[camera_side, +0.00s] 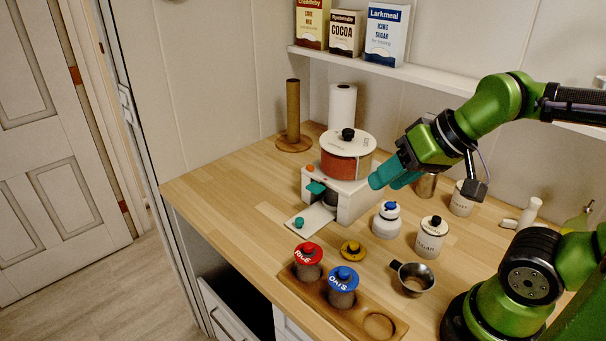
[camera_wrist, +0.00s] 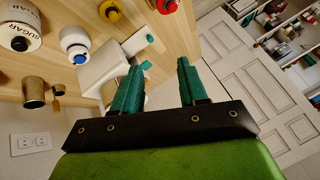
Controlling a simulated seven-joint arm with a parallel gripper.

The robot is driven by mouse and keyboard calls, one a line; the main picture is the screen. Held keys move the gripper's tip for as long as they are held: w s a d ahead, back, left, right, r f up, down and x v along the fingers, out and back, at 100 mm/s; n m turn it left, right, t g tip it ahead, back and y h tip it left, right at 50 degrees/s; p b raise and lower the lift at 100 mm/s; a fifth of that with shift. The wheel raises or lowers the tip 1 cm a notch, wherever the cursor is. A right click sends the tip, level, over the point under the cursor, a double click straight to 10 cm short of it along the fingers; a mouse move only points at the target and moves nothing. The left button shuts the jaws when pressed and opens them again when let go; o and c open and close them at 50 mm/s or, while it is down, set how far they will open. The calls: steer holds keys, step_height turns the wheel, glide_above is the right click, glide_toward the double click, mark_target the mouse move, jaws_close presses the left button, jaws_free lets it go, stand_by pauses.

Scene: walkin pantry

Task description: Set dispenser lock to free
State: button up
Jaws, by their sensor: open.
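The dispenser (camera_side: 347,205) is a white stand on the wooden counter, with a red-brown drum (camera_side: 343,167) under a white lid with a black knob. An orange knob (camera_side: 310,168) and a teal lever (camera_side: 316,187) are on its front. A white plate with a teal knob (camera_side: 299,222) extends from its base. I cannot tell which part is the lock, or its setting. My gripper (camera_side: 385,178) is open and empty, in the air right of the drum. In the wrist view, my gripper (camera_wrist: 159,64) partly hides the dispenser (camera_wrist: 112,66).
A white jar with a blue knob (camera_side: 386,221) and a sugar canister (camera_side: 430,238) stand close right of the dispenser. Red-lid and blue-lid jars sit in a wooden rack (camera_side: 360,322). A metal scoop (camera_side: 415,280) lies nearby. A paper roll (camera_side: 342,105) stands behind.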

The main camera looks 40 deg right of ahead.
steer(key=shift+a+f, duration=0.1)
steer(key=shift+f, duration=0.15)
steer(key=c, duration=0.4)
steer(key=w+f, duration=0.1)
steer(key=w+f+g, duration=0.1)
steer(key=w+f+g+h, duration=0.1)
steer(key=w, duration=0.1)
steer(key=shift+d, duration=0.3)
jaws_close()
steer(key=m+h, duration=0.6)
steer(key=m, duration=0.6)
glide_toward(315, 172)
steer(key=shift+m+t, duration=0.3)
steer(key=shift+m, duration=0.1)
steer(key=x, duration=0.5)
steer(key=shift+s+d+f, duration=0.15)
steer(key=shift+f, duration=0.15)
